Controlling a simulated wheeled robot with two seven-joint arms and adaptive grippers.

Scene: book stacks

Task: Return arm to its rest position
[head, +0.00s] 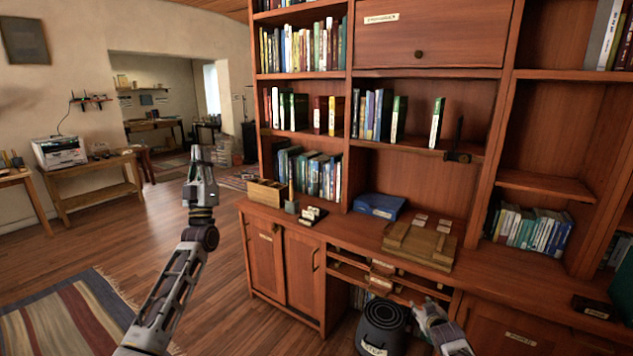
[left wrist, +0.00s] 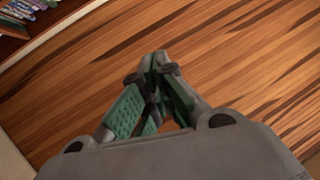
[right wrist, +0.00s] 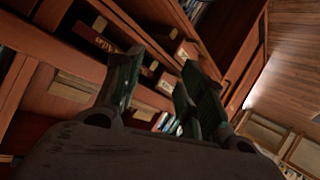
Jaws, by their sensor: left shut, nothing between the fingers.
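My left gripper (head: 199,152) is raised upright over the open floor, left of the bookcase (head: 425,57) and clear of it. In the left wrist view its fingertips (left wrist: 157,57) meet over bare wood floor, with nothing between them. My right gripper (head: 430,308) is low, in front of the desk's lower part, just right of a dark bin (head: 385,325). In the right wrist view its two fingers (right wrist: 157,65) stand apart with nothing held between them. Labelled drawer fronts and books show behind them.
The desk top holds a blue box (head: 380,206), a wooden board (head: 420,245) and a wooden tray (head: 266,193). Books fill several shelves. A striped rug (head: 65,320) lies at lower left. A printer (head: 60,151) stands on a far table.

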